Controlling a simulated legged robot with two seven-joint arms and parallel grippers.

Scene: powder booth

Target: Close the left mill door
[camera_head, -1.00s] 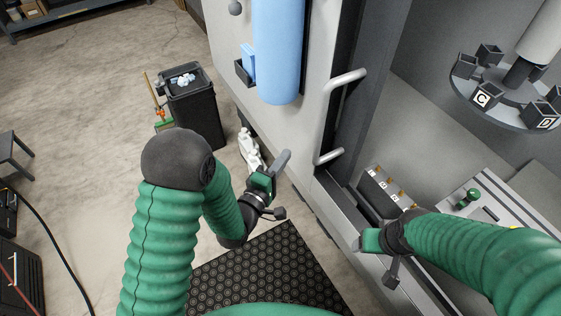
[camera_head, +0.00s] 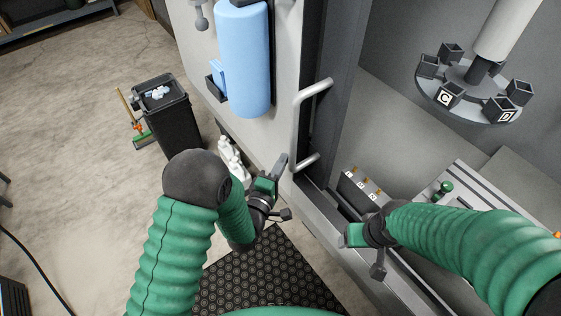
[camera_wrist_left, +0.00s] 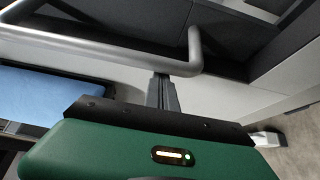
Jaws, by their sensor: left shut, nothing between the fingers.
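The left mill door (camera_head: 272,140) is a light grey panel with a dark edge, standing beside the open mill interior. Its grey bar handle (camera_head: 297,115) runs along the door near that edge; it also crosses the wrist view (camera_wrist_left: 100,46). My left gripper (camera_head: 283,160) is shut and empty, just left of the handle's lower end. In the left wrist view its closed fingers (camera_wrist_left: 162,84) point at the handle near its bent end; whether they touch it is unclear. My right gripper (camera_head: 346,236) is at the opening's lower edge; its fingers are not clear.
A blue cylinder (camera_head: 243,65) hangs on the grey panel. A tool carousel (camera_head: 470,95) and a bed with a green knob (camera_head: 444,188) are inside the mill. A black bin (camera_head: 172,122), white bottles (camera_head: 232,158) and a black mat (camera_head: 265,275) are on the floor.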

